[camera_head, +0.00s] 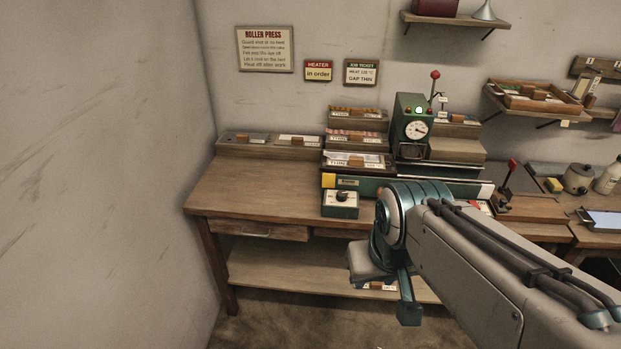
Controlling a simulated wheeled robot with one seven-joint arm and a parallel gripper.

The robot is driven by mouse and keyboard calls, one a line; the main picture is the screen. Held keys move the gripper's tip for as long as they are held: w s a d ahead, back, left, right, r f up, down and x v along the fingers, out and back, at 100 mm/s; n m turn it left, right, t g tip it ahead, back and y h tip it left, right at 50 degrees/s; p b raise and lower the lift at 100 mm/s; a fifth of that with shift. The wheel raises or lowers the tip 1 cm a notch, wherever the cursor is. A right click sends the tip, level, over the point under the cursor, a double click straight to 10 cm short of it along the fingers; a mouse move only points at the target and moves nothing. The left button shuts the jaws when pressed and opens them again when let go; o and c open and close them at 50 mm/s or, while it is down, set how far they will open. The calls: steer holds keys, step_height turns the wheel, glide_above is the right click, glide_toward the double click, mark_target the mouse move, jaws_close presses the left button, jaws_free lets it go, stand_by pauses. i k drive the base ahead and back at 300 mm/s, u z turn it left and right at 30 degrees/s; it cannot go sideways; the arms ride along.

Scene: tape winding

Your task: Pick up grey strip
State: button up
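A small grey strip-like piece (250,137) lies on the raised wooden ledge at the back left of the bench; it is too small to be sure it is the grey strip. Beside it on the ledge lies a pale piece with a brown block (298,140). My gripper (392,292) hangs low in front of the bench, well to the right of and below the ledge.
The wooden bench (250,188) is clear at its left. A green roller press (411,125) with a dial stands at its back right, beside stepped racks (357,137) of labelled pieces. A control box (340,204) with a knob sits at the front edge. A wall bounds the left.

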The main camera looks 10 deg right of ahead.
mark_target(355, 160)
steer(key=u, duration=0.95)
steer(key=i, duration=0.95)
steer(key=z, duration=1.15)
steer(key=i, duration=0.7)
steer(key=z, duration=0.85)
